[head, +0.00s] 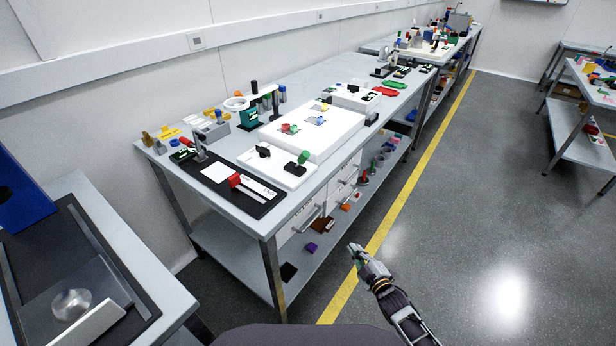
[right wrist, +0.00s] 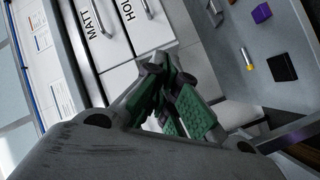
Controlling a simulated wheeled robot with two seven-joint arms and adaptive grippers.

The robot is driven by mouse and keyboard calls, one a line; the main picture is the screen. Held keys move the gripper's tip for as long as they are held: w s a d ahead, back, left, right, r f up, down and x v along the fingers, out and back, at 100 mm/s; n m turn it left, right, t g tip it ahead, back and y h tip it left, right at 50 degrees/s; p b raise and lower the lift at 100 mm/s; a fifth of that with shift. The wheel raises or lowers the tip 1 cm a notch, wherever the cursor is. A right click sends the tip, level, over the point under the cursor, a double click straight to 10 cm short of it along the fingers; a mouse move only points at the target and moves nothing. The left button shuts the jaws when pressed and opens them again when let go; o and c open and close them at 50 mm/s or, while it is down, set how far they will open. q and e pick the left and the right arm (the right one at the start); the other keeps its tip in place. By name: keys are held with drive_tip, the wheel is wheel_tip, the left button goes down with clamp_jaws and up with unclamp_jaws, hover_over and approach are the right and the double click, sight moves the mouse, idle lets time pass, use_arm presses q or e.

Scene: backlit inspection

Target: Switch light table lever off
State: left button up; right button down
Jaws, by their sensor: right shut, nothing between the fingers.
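The light table (head: 335,139) is a white raised box with a bright top on the near workbench. In front of it is a white panel (head: 262,170) with a green-knobbed lever (head: 302,158) and a small black handle (head: 263,151). I cannot tell which way the lever is set. My right gripper (head: 354,249) is shut and empty, out over the aisle in front of the bench and apart from the lever. In the right wrist view its fingers (right wrist: 160,72) are together, with drawer fronts behind. My left gripper is not in view.
The workbench (head: 200,196) also holds a black mat with a red-handled tool (head: 236,181) and several small items. Labelled drawers (head: 308,213) and a lower shelf with loose objects lie below. A yellow floor line (head: 402,193) runs alongside; the floor at right is clear.

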sight(301, 160)
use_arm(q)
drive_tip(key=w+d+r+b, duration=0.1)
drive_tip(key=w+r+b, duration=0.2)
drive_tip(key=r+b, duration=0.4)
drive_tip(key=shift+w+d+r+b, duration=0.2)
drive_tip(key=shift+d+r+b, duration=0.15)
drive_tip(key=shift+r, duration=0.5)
use_arm(e)
drive_tip(key=s+a+r+n+t+y, duration=0.1)
drive_tip(key=a+r+n+y, duration=0.3)
drive_tip(key=r, duration=0.8)
drive_tip(key=s+a+r+n+t+y, duration=0.1)
drive_tip(key=a+r+n+y, duration=0.4)
drive_tip(key=r, duration=0.7)
drive_tip(key=shift+n+t+y, duration=0.3)
drive_tip(key=shift+n, duration=0.4)
drive_tip(key=shift+a, duration=0.15)
